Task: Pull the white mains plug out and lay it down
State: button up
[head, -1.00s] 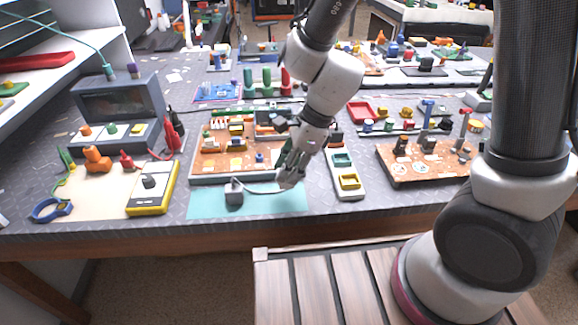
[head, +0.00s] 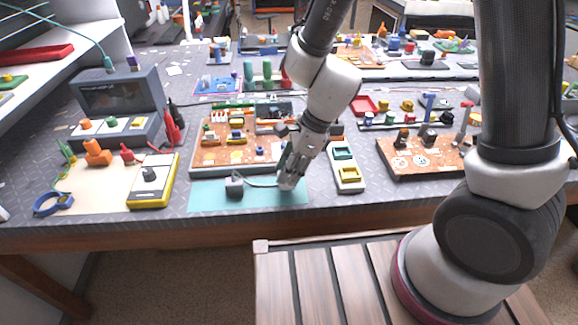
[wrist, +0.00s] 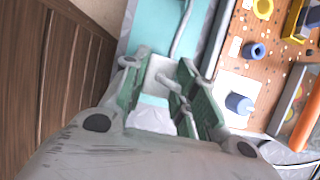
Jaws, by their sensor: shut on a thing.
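My gripper (head: 287,184) points down over the right part of the teal mat (head: 212,203), near the table's front edge. In the wrist view my gripper (wrist: 165,88) is shut on the white mains plug (wrist: 159,72), with green pads on both sides. The plug's grey cable (wrist: 183,32) runs up and away in that view. In the head view the cable (head: 262,183) leads left to a small grey block (head: 234,187) on the mat. The gripper mostly hides the plug in the head view. I cannot tell whether the plug touches the mat.
A pale strip with green and yellow parts (head: 347,172) lies right of the gripper. An orange circuit board (head: 208,160) lies behind the mat. A yellow meter (head: 153,187) stands at left. A component board (head: 411,168) is at right. Bare mat shows between block and gripper.

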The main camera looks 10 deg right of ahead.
jog(key=shift+f, duration=0.5)
jog(key=o, duration=1.1)
jog(key=v, duration=1.2)
